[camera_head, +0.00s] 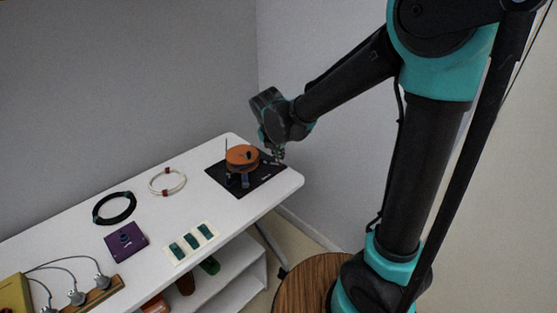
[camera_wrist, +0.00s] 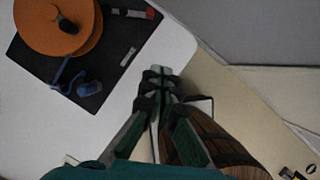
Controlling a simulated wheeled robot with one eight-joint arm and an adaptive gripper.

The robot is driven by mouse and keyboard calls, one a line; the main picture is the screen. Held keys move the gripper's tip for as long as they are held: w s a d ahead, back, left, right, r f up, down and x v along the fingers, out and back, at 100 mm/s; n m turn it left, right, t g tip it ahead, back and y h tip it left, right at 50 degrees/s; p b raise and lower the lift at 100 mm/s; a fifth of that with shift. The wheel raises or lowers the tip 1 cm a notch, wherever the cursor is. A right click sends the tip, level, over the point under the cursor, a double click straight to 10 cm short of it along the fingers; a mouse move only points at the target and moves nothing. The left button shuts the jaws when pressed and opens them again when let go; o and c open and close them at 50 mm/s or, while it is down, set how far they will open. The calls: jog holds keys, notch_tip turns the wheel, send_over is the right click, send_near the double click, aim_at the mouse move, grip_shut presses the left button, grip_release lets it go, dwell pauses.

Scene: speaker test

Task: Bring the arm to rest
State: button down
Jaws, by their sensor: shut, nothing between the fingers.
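My arm reaches from the right side of the head view to the far right end of the white table (camera_head: 75,222). My gripper (camera_head: 278,155) points down near the right edge of a black mat (camera_head: 270,178). In the wrist view my gripper (camera_wrist: 160,77) is shut with nothing between the fingers, and the table edge runs beneath it. An orange round thing (camera_head: 241,155) on a blue stand is on the mat, to the left of my gripper. It also shows in the wrist view (camera_wrist: 45,22), apart from the fingers.
A white cable coil (camera_head: 157,190), a black coil (camera_head: 97,217), a purple box (camera_head: 117,244) and a pale plate (camera_head: 181,256) with green parts lie farther left. A yellow box (camera_head: 14,296) is at lower left. A round wooden top (camera_head: 305,278) stands beside the table. Walls are behind.

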jog(key=shift+r, duration=0.1)
jog(key=s+d+f+m, duration=0.2)
jog(key=s+d+m, duration=0.3)
jog(key=m, duration=0.6)
jog(key=s+d+f+m, duration=0.2)
jog(key=s+d+m, duration=0.4)
jog(key=d+m, duration=0.3)
jog(key=s+d+f+m+y, duration=0.1)
jog(key=s+d+f+m, duration=0.1)
jog(key=s+d+m, duration=0.3)
jog(key=d+m, duration=0.3)
jog(key=m, duration=0.4)
jog(key=shift+s+m, duration=0.3)
jog(key=shift+s, duration=0.1)
jog(key=shift+d, duration=0.1)
